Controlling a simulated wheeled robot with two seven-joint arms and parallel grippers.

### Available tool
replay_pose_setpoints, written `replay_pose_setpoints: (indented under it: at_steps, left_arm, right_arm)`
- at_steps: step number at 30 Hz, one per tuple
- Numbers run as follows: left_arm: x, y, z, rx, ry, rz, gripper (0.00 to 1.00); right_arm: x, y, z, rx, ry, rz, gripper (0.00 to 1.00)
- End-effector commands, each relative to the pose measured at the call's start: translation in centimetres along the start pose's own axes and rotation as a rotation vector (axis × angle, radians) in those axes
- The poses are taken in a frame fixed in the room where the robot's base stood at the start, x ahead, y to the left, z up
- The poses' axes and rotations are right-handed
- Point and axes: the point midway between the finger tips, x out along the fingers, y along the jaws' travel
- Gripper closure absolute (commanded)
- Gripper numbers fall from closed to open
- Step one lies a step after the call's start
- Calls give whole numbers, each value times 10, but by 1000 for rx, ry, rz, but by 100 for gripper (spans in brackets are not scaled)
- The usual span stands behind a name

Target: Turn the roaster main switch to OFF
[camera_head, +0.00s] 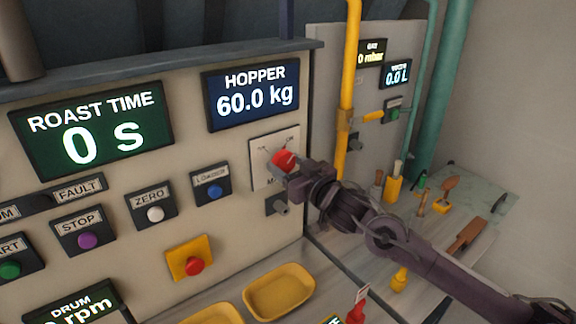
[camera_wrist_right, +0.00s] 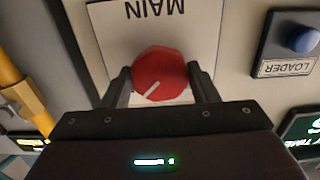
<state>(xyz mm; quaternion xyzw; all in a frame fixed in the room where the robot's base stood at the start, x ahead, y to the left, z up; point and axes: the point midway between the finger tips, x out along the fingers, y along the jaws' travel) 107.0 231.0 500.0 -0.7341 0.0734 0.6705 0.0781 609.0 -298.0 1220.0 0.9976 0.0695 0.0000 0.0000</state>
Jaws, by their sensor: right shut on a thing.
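The roaster main switch is a red round knob (camera_head: 284,160) on a pale plate (camera_head: 262,175) at the right of the control panel, below the hopper display. In the right wrist view the red knob (camera_wrist_right: 160,75) has a white pointer line aimed at the picture's lower left, and the plate reads MAIN (camera_wrist_right: 155,8) upside down. My right gripper (camera_head: 292,168) is at the knob, its two fingers on either side of it in the wrist view (camera_wrist_right: 161,85), shut on it. The position labels on the plate are partly too small to read. My left gripper is not in view.
A loader button (camera_head: 214,191) is left of the plate, and a yellow-backed red button (camera_head: 193,265) is below. A yellow pipe (camera_head: 348,80) rises at right. Yellow trays (camera_head: 280,292) and tools stand on the counter below.

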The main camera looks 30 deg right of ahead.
Motion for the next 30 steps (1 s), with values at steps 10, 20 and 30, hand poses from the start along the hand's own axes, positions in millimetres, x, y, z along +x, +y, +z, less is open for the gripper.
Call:
replay_pose_setpoints:
  at_steps: [10, 20, 30]
  left_arm:
    - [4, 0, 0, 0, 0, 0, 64]
    - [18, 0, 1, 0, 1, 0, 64]
    - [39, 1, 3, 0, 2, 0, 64]
  right_arm:
    - [0, 0, 0, -78, 2, 1, 69]
    - [0, 0, 2, -336, 1, 1, 69]
    - [0, 0, 3, -663, 1, 1, 69]
